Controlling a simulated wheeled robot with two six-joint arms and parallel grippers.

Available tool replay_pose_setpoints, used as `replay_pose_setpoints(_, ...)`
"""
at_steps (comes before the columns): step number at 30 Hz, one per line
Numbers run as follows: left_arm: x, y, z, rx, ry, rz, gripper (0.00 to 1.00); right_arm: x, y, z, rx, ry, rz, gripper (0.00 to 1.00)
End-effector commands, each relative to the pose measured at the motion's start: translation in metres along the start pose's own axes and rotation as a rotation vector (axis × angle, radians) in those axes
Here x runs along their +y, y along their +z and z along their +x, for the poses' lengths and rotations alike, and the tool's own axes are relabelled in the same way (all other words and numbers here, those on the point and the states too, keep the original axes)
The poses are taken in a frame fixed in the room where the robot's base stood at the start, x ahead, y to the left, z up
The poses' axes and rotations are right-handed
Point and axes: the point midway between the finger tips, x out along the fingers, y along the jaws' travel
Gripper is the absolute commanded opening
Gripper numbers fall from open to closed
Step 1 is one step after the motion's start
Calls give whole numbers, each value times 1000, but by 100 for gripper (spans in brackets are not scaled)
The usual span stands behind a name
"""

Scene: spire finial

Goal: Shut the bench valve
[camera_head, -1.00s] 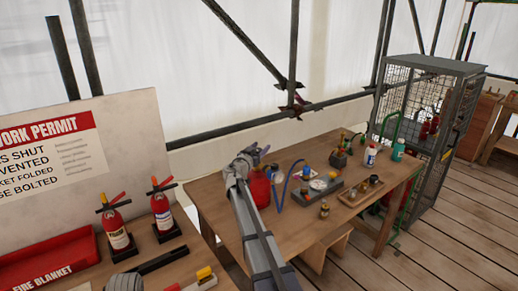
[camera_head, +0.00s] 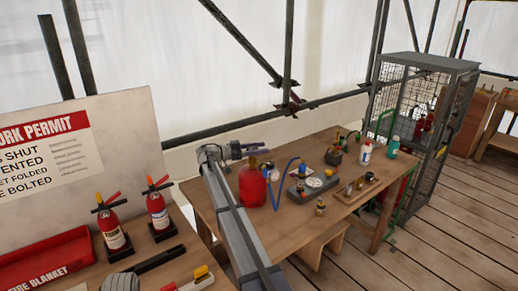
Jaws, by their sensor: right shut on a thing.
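A red gas bottle (camera_head: 253,187) stands on the wooden workbench (camera_head: 215,197), near its left end. Its brassy top fitting, apparently the bench valve (camera_head: 254,164), is small and partly hidden by my right gripper. A blue hose (camera_head: 275,186) runs from the bottle's side. My right arm comes up from the bottom middle, and its gripper (camera_head: 258,149) lies roughly level at the bottle's top, pointing right. The jaws are shut at the valve; the exact contact is too small to make out. My left gripper is out of view.
A grey block with a gauge (camera_head: 312,187), a wooden tray (camera_head: 358,189) and bottles (camera_head: 366,152) stand farther right on the bench. A wire cage (camera_head: 425,120) stands beyond. Two fire extinguishers (camera_head: 157,209) and a permit board (camera_head: 110,150) are at left, near my right arm.

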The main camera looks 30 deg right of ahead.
Motion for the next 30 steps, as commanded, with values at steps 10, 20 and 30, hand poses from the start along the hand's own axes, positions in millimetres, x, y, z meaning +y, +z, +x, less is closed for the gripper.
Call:
replay_pose_setpoints(10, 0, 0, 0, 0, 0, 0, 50, 3, 0, 0, 0, 133, 0, 2)
replay_pose_setpoints(20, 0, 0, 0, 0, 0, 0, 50, 5, 0, 0, 0, 160, 0, 2)
replay_pose_setpoints(30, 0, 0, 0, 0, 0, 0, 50, 5, 0, 0, 0, 160, 0, 68)
